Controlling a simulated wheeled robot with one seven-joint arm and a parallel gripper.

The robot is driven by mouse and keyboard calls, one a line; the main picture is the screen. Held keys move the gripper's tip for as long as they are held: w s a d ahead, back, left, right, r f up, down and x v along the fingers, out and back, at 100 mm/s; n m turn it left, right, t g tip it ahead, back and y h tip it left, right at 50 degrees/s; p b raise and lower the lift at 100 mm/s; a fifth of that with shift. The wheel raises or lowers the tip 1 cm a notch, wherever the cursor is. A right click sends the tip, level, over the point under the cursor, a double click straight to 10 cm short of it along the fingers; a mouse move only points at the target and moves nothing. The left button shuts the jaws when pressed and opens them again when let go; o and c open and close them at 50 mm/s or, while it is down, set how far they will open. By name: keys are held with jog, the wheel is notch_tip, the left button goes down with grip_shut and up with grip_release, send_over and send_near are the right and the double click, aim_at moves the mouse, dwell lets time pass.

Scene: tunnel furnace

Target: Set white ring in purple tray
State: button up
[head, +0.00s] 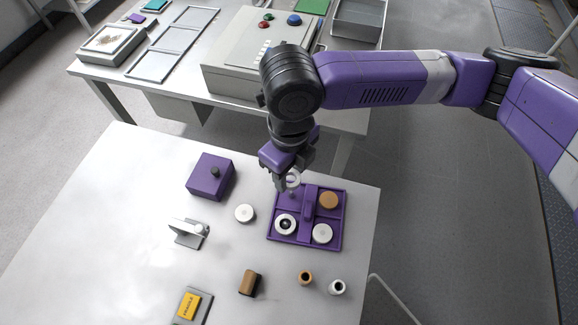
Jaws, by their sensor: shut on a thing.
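My gripper (285,183) is shut on a white ring (294,179), above the upper left part of the purple tray (340,218). The ring looks tilted, and the fingers cover part of it; its exact height above the tray cannot be told. The tray has a raised purple bar down its middle. A brown disc (328,200) lies in its upper right compartment and a white disc (322,233) in its lower right. A white round piece with a dark centre (285,224) sits in the lower left. The upper left compartment is partly hidden by my gripper.
In front stand a brown block (250,283) and two small cups (305,278) (337,287). A control box (235,75) stands behind.

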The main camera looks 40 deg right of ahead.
aim_at(290, 186)
jog(key=shift+f+b, duration=2.2)
jog(key=shift+f, duration=0.8)
jog(key=shift+s+f+b, duration=0.15)
jog(key=shift+f+b, duration=0.35)
jog(key=shift+f, duration=0.05)
jog(key=o, duration=1.8)
jog(key=shift+c, duration=0.2)
jog(key=shift+r, duration=0.1)
jog(key=shift+r+p, duration=2.65)
jog(key=shift+r, duration=0.85)
